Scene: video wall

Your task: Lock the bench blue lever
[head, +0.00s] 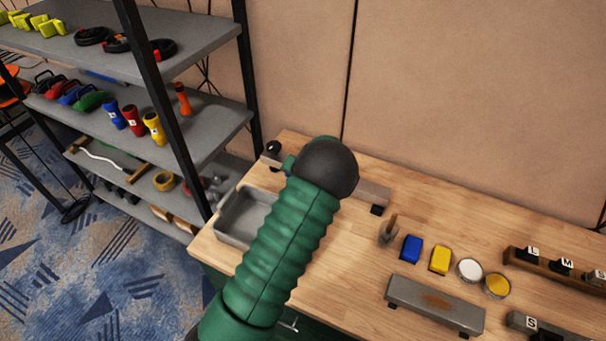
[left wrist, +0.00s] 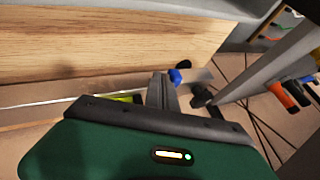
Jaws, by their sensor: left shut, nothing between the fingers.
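A small blue knob (left wrist: 176,76), seemingly the end of the blue lever, shows in the left wrist view just to the right of my left gripper's fingertips. I cannot tell if they touch. My left gripper (left wrist: 160,82) has its grey fingers together with nothing between them. In the head view my green arm and its dark joint hide the gripper and the blue lever. A grey metal bar (head: 373,192) at the back of the wooden bench (head: 340,262) is partly hidden behind the arm. My right gripper is not in view.
A grey tray (head: 232,236) sits at the bench's left end. A blue block (head: 411,248), a yellow block (head: 440,259) and a grey slab (head: 434,304) lie to the right. A loaded shelf rack (head: 215,50) stands close on the left; a wall is behind.

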